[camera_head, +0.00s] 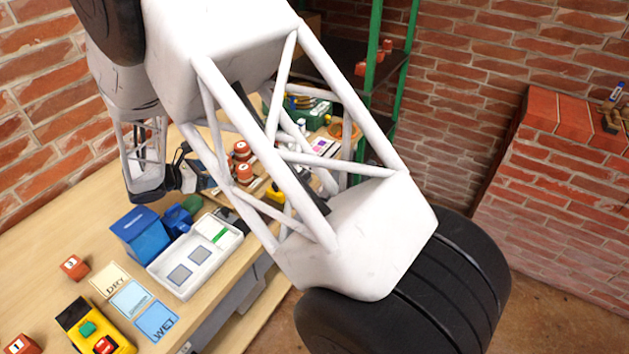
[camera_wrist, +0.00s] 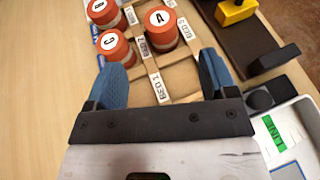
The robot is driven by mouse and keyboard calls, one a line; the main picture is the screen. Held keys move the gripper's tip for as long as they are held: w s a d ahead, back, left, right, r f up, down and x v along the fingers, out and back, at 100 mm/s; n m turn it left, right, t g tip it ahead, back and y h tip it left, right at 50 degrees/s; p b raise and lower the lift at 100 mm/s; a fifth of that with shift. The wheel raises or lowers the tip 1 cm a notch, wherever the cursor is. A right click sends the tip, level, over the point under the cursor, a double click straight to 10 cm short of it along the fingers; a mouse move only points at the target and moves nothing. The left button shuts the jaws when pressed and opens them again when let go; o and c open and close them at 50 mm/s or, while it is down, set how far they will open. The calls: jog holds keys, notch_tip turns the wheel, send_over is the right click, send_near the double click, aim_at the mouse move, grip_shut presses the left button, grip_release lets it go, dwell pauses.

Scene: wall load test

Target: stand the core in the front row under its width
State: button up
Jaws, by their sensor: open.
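Three red-topped cores stand on a light wooden rack in the wrist view: one marked A (camera_wrist: 160,24), one marked C (camera_wrist: 112,46), and one at the top left (camera_wrist: 102,13) whose letter I cannot read surely. The rack (camera_wrist: 180,78) has dividing strips and white labels, one reading BED 1 (camera_wrist: 159,87). My gripper (camera_wrist: 161,66) is open and empty, its blue fingers on either side of the rack's near part. The cores are beyond the fingertips. In the head view, two cores (camera_head: 244,173) show behind my arm, which hides much of the rack.
A white tray (camera_head: 158,272) with grey squares and a green strip lies right of a blue box (camera_head: 140,236). Cards marked DRY and WET (camera_head: 157,321), a yellow box with buttons (camera_head: 78,314) and red numbered blocks (camera_head: 74,267) lie nearer. Bare wood is at left.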

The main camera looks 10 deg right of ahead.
jog(key=s+d+r+m+g+y, duration=0.25)
jog(key=s+d+r+m, duration=0.45)
jog(key=d, duration=0.4)
jog(key=s+d+r+m+g+y, duration=0.2)
jog(key=s+d+r+m+g, duration=0.15)
jog(key=s+d+r, duration=0.6)
jog(key=s+d+r+m+y, duration=0.2)
jog(key=s+d+m, duration=0.1)
jog(key=s, duration=0.5)
jog(key=s+d+r+m+t+y, duration=0.1)
jog(key=s+d+r+m+y, duration=0.1)
jog(key=s+m, duration=0.4)
jog(key=s+d+r+m+t+y, duration=0.1)
jog(key=s+d+r+m+y, duration=0.1)
jog(key=s, duration=0.8)
jog(key=shift+d+r+m+y, duration=0.2)
jog(key=shift+d+m+y, duration=0.45)
jog(key=shift+d+m, duration=0.75)
jog(key=shift+d+n, duration=0.25)
